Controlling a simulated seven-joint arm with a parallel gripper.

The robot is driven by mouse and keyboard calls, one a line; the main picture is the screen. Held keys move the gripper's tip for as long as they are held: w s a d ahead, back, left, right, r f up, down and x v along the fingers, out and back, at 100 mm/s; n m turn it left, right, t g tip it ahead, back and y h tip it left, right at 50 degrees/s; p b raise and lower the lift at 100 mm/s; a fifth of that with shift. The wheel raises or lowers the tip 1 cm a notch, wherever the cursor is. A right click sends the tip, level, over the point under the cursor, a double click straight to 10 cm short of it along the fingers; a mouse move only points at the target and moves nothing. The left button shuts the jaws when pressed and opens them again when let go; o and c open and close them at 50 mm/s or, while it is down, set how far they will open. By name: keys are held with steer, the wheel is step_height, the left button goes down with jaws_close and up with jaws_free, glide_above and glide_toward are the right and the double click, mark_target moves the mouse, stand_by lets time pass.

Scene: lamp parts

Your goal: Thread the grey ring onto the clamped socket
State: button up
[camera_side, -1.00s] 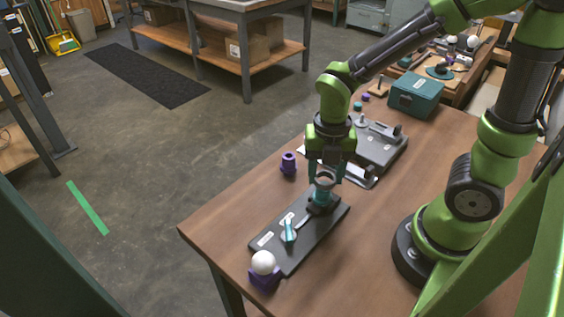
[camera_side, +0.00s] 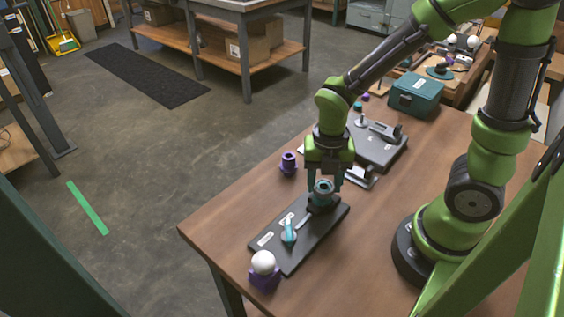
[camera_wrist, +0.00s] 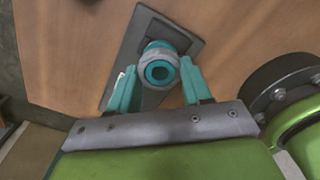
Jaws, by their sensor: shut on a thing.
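The grey ring (camera_wrist: 147,78) is between my fingers in the wrist view, and it also shows in the side view (camera_side: 324,185). My gripper (camera_wrist: 158,68) is shut on the ring and points down over the far end of the clamp plate. The teal socket (camera_wrist: 172,59) stands in the clamp. In the wrist view its teal face and dark hole show inside the ring, so the ring appears to be around it. How far down the ring sits I cannot tell. The dark clamp plate (camera_side: 272,256) carries a teal-handled lever (camera_side: 289,232).
A white bulb on a purple holder (camera_side: 263,265) stands at the plate's near end. A purple part (camera_side: 288,163) stands to the left of my gripper. Behind are a grey fixture (camera_side: 376,148) and a teal box (camera_side: 415,94). Bare table lies left of the plate.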

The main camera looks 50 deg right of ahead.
steer(key=shift+f, duration=0.65)
stand_by(1.2)
steer(key=o, duration=0.4)
jaws_close()
steer(key=shift+f, duration=0.15)
steer(key=m, duration=0.5)
steer(key=shift+f, duration=0.1)
steer(key=shift+m, duration=0.9)
